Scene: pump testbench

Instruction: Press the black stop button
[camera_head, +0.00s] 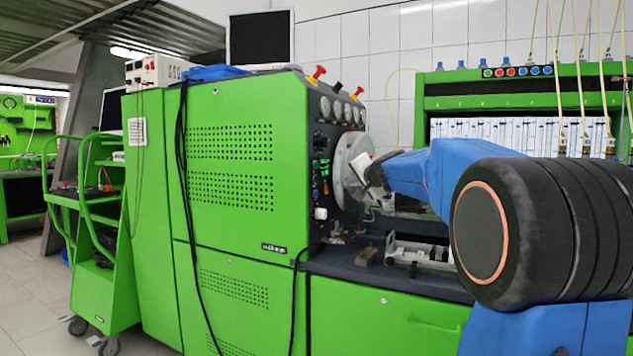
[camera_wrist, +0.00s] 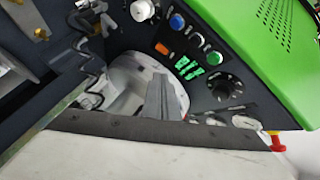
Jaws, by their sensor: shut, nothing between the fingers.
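The control panel (camera_wrist: 205,75) carries several coloured buttons, an orange switch (camera_wrist: 162,48), green displays (camera_wrist: 187,67) and a round black knob (camera_wrist: 223,87) in the wrist view. My gripper (camera_head: 368,172) is in front of the pale round disc (camera_head: 350,160) in the head view, to the right of the panel. In the wrist view, the grey fingers of my gripper (camera_wrist: 158,97) show against the disc, shut and empty, apart from the buttons in the picture.
The green cabinet (camera_head: 235,110) stands left of the panel. Gauges (camera_head: 337,109) and red handles (camera_head: 319,72) line the panel's top. Metal fixtures (camera_head: 420,253) sit on the dark bench below. A second green bench (camera_head: 490,100) with hanging hoses stands at the right.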

